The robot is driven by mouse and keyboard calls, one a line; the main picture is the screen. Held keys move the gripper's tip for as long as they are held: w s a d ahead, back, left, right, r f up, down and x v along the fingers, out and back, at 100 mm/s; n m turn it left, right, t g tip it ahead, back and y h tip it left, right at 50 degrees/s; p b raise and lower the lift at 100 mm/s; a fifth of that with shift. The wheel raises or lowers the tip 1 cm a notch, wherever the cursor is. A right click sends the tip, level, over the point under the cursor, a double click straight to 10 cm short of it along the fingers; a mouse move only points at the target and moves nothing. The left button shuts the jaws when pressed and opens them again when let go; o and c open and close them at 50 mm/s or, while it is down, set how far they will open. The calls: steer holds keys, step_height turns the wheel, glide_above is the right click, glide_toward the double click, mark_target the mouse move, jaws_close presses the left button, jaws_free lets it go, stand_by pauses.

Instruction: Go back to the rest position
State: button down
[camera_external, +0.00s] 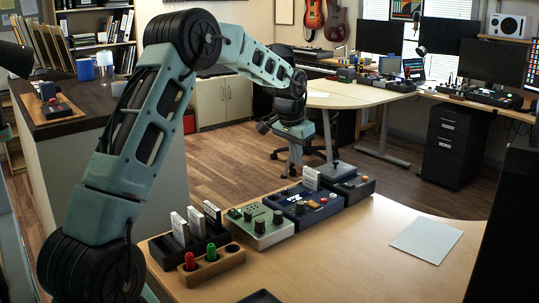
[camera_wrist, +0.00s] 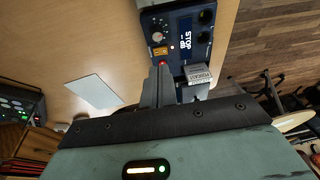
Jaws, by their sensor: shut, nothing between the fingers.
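My arm arches from the lower left over the desk in the external view. My gripper (camera_external: 293,168) points down near the far edge of the desk, over or behind the row of devices. In the wrist view, my gripper's fingers (camera_wrist: 160,82) are together with nothing between them. A blue device (camera_external: 304,207) with a STOP display lies close to the fingertips; it also shows at the top of the wrist view (camera_wrist: 178,15). A white labelled cartridge (camera_external: 311,178) stands upright at this device and appears beside the fingers in the wrist view (camera_wrist: 198,74).
The desk (camera_external: 345,260) also holds a pale green device (camera_external: 259,226), a dark device (camera_external: 352,190), a rack with several white cartridges (camera_external: 188,228), a wooden holder with red and green pegs (camera_external: 211,264) and a white sheet (camera_external: 427,238).

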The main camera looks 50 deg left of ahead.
steer(key=s+a+r+n+g+y+p, duration=0.1)
steer(key=s+a+r+n+p, duration=0.15)
steer(key=s, duration=0.95)
steer(key=s+a+r+n+g+p, duration=0.1)
steer(key=s+a+r+p, duration=0.15)
steer(key=s, duration=0.85)
steer(key=s+d+n, duration=0.2)
steer(key=s+d, duration=0.1)
steer(key=s, duration=0.6)
steer(key=s+d+n+h+p, duration=0.1)
steer(key=s+d, duration=0.2)
steer(key=s, duration=0.6)
steer(key=shift+s+d+n+g+p, duration=0.15)
steer(key=shift+s+n+g+p, duration=0.15)
steer(key=shift+n+g, duration=0.1)
